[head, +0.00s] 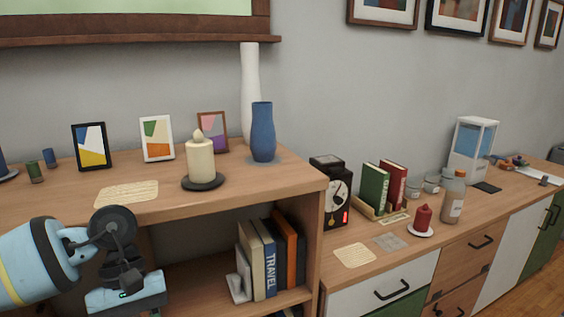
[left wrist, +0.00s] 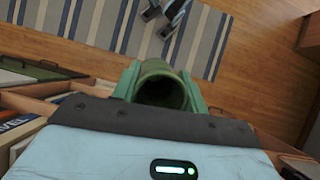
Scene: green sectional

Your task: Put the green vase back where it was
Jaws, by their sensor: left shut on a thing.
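The green vase (left wrist: 160,72) shows in the left wrist view with its round, dark mouth facing the camera. My left gripper (left wrist: 161,90) is shut on it, with a green finger on each side of the vase. In the head view my left arm comes in at the lower left, in front of the wooden cabinet. The gripper's fingers and the vase are not visible there. My right gripper is in neither view.
The raised cabinet top (head: 245,187) holds a tall white vase (head: 250,75), a blue vase (head: 262,132), a candle (head: 200,160) on a dark dish, picture frames and a cream mat (head: 127,194). A lower cabinet stands right.

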